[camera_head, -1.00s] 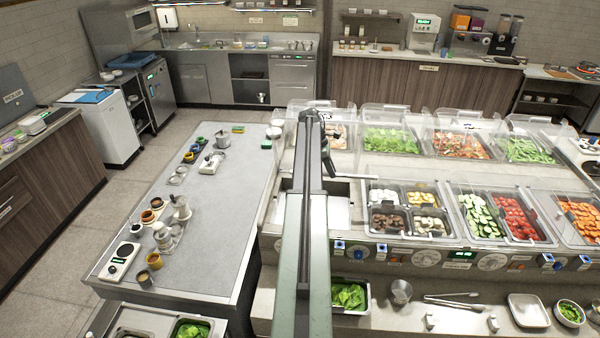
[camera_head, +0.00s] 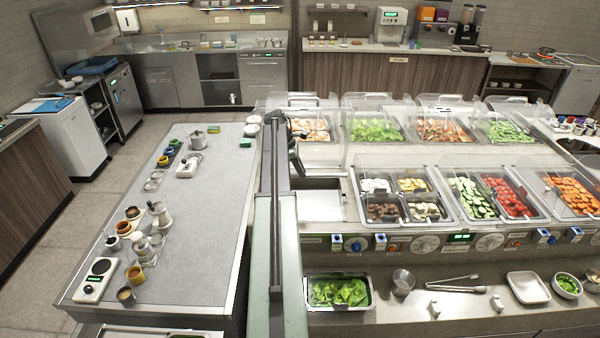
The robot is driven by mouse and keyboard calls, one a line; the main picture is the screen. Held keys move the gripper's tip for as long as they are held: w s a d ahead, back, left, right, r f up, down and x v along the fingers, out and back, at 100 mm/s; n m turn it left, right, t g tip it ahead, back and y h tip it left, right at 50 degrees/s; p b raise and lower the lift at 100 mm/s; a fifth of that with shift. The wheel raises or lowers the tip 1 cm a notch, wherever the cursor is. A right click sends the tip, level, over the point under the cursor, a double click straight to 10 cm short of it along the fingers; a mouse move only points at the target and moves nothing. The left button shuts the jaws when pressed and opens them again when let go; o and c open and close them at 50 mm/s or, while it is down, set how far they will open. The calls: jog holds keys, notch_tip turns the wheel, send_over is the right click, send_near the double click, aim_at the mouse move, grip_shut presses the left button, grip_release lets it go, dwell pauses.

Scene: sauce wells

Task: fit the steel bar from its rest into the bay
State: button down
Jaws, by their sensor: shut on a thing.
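My gripper (camera_head: 295,160) is at the far end of my long arm, beyond the near counter edge, over the left end of the food bar. It is small and dark, and my arm partly hides it. It is shut on a thin grey bar, the steel bar (camera_head: 325,171), which reaches out to the right above the counter. Just below and nearer is an open, pale, empty well (camera_head: 320,205), which looks like the bay. The bar is apart from the well floor as far as I can tell. The bar's rest cannot be made out.
A lettuce pan (camera_head: 338,292) is nearer. A grey table (camera_head: 195,230) with cups and a scale stands left.

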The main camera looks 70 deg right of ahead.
aim_at(294, 176)
jog(key=shift+f, duration=0.1)
notch_tip(294, 176, down, 11)
jog(key=b, duration=1)
jog(key=shift+r+b, duration=0.2)
jog(key=shift+b, duration=0.15)
jog(key=shift+f+b, duration=0.5)
jog(key=c, duration=1.3)
grip_release()
jog(key=shift+o, duration=0.2)
jog(key=p+v, duration=0.7)
jog(key=v, duration=0.1)
jog(key=shift+s+r, duration=0.1)
